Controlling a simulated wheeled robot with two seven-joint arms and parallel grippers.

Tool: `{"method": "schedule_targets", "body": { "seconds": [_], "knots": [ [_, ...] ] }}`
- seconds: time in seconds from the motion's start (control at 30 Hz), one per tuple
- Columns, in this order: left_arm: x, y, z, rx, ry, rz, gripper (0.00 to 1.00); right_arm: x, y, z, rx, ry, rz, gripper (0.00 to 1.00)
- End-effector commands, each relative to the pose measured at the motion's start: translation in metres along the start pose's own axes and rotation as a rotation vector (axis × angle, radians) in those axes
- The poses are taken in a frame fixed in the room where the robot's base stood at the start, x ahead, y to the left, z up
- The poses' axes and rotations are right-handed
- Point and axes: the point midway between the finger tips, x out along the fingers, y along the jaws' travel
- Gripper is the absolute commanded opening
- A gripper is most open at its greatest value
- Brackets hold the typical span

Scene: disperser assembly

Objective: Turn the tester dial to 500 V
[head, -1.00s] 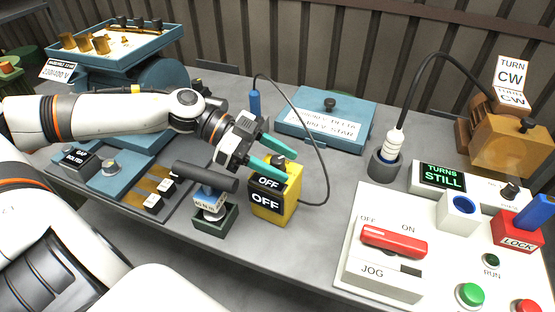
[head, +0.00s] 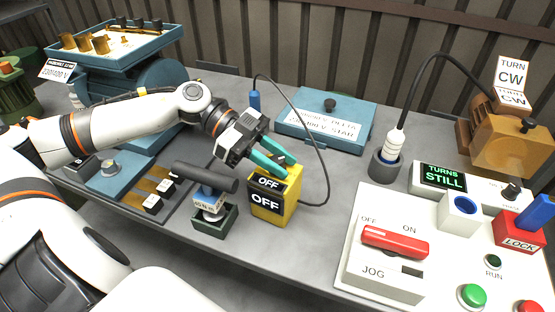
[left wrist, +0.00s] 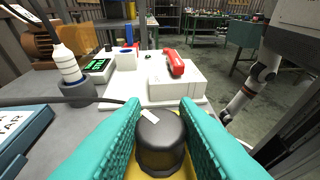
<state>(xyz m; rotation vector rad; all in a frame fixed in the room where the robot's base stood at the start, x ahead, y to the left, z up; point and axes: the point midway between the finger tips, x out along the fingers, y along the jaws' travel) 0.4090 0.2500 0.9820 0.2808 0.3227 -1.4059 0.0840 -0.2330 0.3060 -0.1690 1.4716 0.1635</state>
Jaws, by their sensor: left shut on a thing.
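The yellow tester (head: 291,203) stands upright on the bench, with two dark labels reading OFF on its front. Its black dial is on top and is mostly hidden by my fingers in the head view. In the left wrist view, the round dark dial (left wrist: 160,138) with a pale mark sits between both teal fingers. My left gripper (head: 281,160) is shut on the dial from above and behind left. The tester's yellow body shows just below the dial in the left wrist view. My right gripper does not show.
A black cable runs from a blue probe (head: 254,103) around to the tester's right side. A black-handled tool in a green holder (head: 214,221) stands close on the left. The blue cover (head: 326,121) lies behind; the white control panel (head: 345,258) is at right.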

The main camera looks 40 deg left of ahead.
Motion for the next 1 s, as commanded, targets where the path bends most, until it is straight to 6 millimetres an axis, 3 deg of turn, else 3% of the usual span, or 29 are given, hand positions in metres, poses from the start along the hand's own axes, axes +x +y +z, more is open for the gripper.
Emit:
{"method": "schedule_targets", "body": {
  "seconds": [0.13, 0.4, 1.0],
  "knots": [
    [-0.002, 0.002, 0.008, 0.047, -0.006, -0.104, 0.04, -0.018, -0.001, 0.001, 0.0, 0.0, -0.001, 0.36],
    [-0.002, 0.001, 0.006, 0.123, -0.003, -0.295, 0.04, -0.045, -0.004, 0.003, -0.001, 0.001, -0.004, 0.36],
    [0.0, 0.0, 0.001, 0.199, -0.001, -0.479, 0.04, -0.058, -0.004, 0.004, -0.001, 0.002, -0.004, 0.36]
  ]
}}
